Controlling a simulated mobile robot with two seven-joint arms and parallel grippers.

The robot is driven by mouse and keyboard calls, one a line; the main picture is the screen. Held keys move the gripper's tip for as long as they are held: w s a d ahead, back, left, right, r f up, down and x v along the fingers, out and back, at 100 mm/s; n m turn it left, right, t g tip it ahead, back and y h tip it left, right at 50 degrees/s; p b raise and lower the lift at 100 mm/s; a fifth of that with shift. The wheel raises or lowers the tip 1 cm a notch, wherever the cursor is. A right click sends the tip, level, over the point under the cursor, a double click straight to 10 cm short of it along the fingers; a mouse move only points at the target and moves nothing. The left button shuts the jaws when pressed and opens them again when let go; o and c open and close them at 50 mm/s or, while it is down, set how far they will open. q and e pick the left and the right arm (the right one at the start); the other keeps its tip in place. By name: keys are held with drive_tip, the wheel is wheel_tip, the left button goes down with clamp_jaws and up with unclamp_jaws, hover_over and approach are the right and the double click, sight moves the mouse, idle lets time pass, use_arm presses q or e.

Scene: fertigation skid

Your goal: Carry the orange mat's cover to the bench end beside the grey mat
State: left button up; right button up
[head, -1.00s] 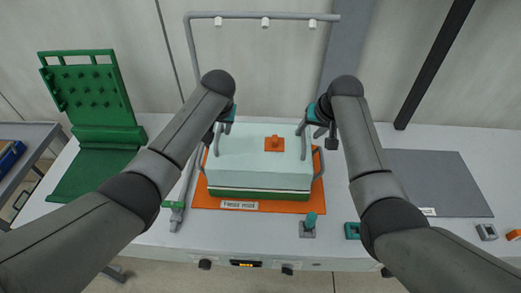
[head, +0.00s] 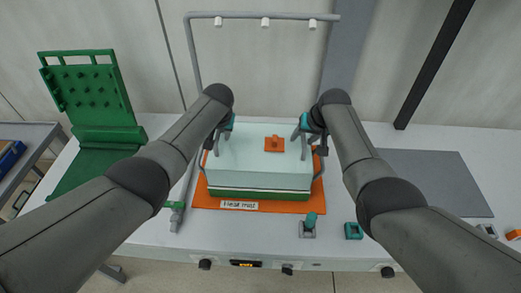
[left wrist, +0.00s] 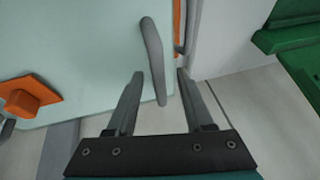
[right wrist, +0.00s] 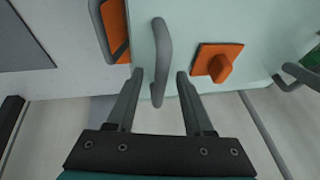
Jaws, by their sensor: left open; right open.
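The cover (head: 245,165) is a pale mint box with an orange knob (head: 274,144) on top. It sits over a green base (head: 258,194) on the orange mat (head: 285,207). My left gripper (head: 222,142) is open at the cover's far left; in the left wrist view a grey handle (left wrist: 154,62) reaches between its fingertips. My right gripper (head: 303,135) is open at the far right; in the right wrist view another grey handle (right wrist: 161,60) lies between its fingertips. The grey mat (head: 430,180) lies flat to the right, partly behind my right arm.
A green hinged case (head: 95,110) stands open at the left. A grey pipe frame (head: 265,16) with nozzles arches above the bench. Small teal fittings (head: 353,231) and a grey-teal valve (head: 309,226) lie along the front edge. The bench behind the grey mat looks clear.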

use_arm(q)
drive_tip(key=shift+c, duration=0.2)
use_arm(e)
drive_tip(key=shift+c, duration=0.2)
use_arm(q)
clamp_jaws()
use_arm(e)
clamp_jaws()
idle(0.6)
